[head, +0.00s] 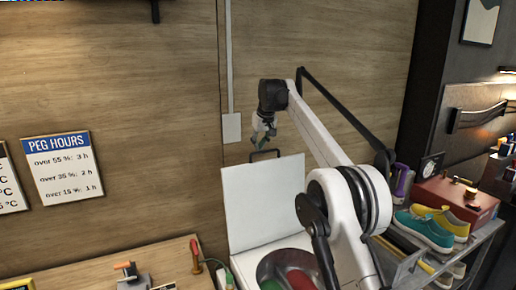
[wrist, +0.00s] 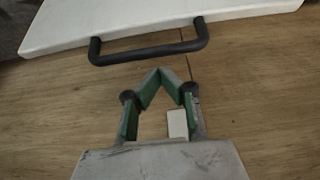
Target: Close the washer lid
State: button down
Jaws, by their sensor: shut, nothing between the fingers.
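The washer lid (head: 265,200) is a white panel standing raised at the back of the white washer (head: 240,270) in the head view. Its black handle (head: 264,154) is on the top edge. In the wrist view the lid (wrist: 160,18) crosses the top, with the black handle (wrist: 150,50) towards me. My gripper (head: 262,143) is above and close to the handle in the head view. In the wrist view my gripper (wrist: 160,72) is shut and empty, its green-padded fingertips meeting just short of the handle, apart from it in the picture.
The open drum (head: 290,268) holds something red and something green. A bench (head: 100,272) with small tools stands to the left. A wooden wall is behind.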

jog(key=shift+s+d, duration=0.45)
jog(key=shift+s, duration=0.35)
jog(key=shift+s+f, duration=0.1)
jog(key=shift+s, duration=0.05)
